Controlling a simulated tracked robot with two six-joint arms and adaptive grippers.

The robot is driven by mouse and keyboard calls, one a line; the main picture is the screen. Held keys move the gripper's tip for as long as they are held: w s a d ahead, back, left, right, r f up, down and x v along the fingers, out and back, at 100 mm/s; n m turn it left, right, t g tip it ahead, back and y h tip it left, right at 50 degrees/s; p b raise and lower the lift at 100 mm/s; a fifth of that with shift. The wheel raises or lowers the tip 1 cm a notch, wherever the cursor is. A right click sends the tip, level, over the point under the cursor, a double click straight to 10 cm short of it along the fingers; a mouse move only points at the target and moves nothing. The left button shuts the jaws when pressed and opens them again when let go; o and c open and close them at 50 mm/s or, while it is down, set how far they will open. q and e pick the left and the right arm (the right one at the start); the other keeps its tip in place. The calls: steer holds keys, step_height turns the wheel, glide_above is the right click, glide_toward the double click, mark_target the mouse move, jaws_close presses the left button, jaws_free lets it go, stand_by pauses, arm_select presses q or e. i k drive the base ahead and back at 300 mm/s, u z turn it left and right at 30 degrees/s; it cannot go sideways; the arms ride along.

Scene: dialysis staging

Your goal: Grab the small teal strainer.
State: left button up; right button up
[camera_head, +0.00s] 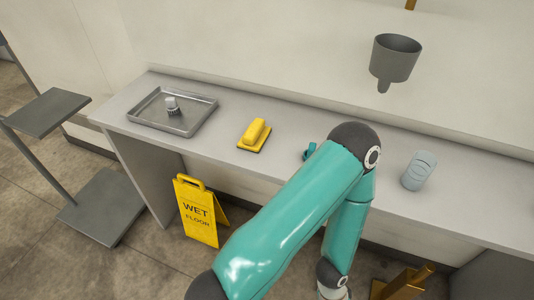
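A small teal object (309,152), which looks like the strainer, lies on the long grey counter (225,165) near its front edge. My teal arm's elbow stands in front of it and hides part of it, so its full shape cannot be told. The arm rises from the bottom left of centre, bends at the elbow and runs down to its wrist at the bottom edge. Its gripper is out of the picture. My other arm and its gripper do not show.
A metal tray (146,122) holds a small grey-white item (172,106). A yellow block on a base (255,133) and a ribbed pale-blue cup (419,171) stand on the counter. A grey funnel (394,60) hangs above. A yellow wet-floor sign (196,212) stands in front.

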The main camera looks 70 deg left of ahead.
mark_target(307, 154)
steer(key=z, duration=0.3)
steer(key=i, duration=0.2)
steer(key=u, duration=2)
steer(key=k, duration=0.5)
steer(key=u, duration=0.4)
steer(key=i, duration=0.5)
